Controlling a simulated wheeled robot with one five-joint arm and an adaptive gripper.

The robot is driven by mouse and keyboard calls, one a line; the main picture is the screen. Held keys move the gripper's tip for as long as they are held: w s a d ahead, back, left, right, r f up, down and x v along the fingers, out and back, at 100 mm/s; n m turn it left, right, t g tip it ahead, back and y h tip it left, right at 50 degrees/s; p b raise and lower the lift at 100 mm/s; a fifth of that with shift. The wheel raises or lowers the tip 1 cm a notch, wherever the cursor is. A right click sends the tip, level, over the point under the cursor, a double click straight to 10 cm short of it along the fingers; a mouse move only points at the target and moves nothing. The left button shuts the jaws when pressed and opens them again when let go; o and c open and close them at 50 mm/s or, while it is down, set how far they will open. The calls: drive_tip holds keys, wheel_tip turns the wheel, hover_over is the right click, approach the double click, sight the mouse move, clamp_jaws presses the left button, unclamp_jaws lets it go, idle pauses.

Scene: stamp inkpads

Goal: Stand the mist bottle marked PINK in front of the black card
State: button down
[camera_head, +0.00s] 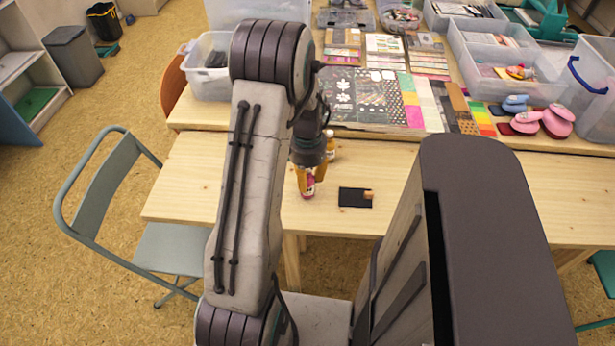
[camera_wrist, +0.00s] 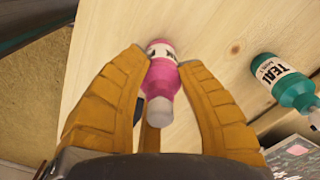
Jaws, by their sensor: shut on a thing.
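The pink mist bottle (camera_wrist: 160,78) stands between the yellow fingers of my gripper (camera_wrist: 164,95); its white label is only partly visible and I cannot read it. In the head view my gripper (camera_head: 305,178) is shut on this bottle (camera_head: 309,190), near the front edge of the wooden table. I cannot tell if its base touches the table. The black card (camera_head: 352,199) lies flat to the right of the gripper, with a small orange-brown piece (camera_head: 368,194) at its right edge.
A teal bottle marked TEAL (camera_wrist: 295,90) is right of the gripper in the wrist view. The table left of the gripper is clear.

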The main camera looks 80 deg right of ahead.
drive_tip(key=shift+f, duration=0.15)
drive_tip(key=c, duration=0.9)
unclamp_jaws()
